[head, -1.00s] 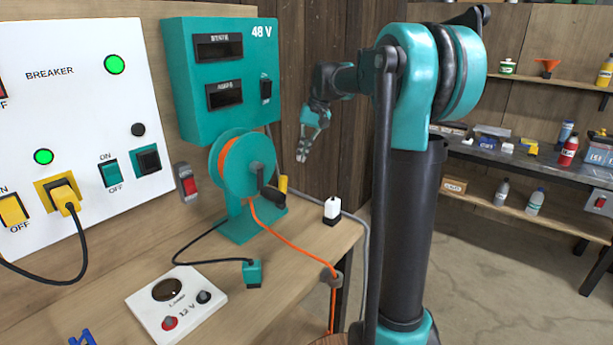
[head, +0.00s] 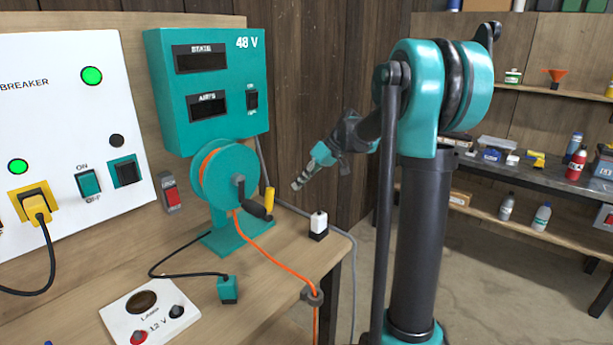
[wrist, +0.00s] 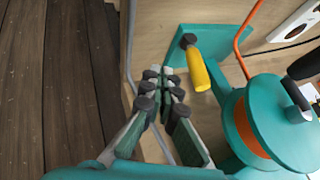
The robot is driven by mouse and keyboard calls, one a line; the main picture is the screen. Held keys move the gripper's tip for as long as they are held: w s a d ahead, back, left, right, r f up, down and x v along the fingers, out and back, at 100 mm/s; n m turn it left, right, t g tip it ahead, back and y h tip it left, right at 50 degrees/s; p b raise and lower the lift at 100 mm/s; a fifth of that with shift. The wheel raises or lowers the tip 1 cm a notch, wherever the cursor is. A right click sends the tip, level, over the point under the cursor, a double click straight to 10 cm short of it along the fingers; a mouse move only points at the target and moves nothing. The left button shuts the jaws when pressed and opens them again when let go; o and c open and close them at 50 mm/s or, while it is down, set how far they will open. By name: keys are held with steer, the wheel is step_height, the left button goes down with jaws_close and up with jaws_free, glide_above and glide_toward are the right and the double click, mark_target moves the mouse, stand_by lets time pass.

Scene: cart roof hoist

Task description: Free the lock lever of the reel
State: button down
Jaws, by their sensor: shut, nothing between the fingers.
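The teal cable reel (head: 228,180) stands on the bench with orange cable on its drum. The reel also shows at the right of the wrist view (wrist: 285,125). Its yellow lock lever (head: 269,201) stands up at the right side of the reel. In the wrist view the yellow lever (wrist: 198,70) joins a black pivot on the teal base plate. My gripper (head: 298,184) is shut and empty, to the right of the lever and apart from it. In the wrist view my gripper's fingertips (wrist: 163,75) are together, left of the lever.
The reel's black crank handle (head: 258,211) sticks out close to the lever. A white block with a black base (head: 318,225) stands near the bench's right edge. The teal 48 V box (head: 207,90) hangs above the reel. The orange cable runs over the bench edge.

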mark_target(269, 204)
steer(key=s+a+f, duration=0.2)
steer(key=a, duration=0.3)
steer(key=shift+a, duration=0.4)
steer(key=shift+f, duration=0.1)
steer(key=shift+s+a+r+t+h, duration=0.4)
steer(key=shift+s+a+r+h, duration=0.1)
steer(key=shift+s+a, duration=0.15)
steer(key=shift+w+d, duration=0.1)
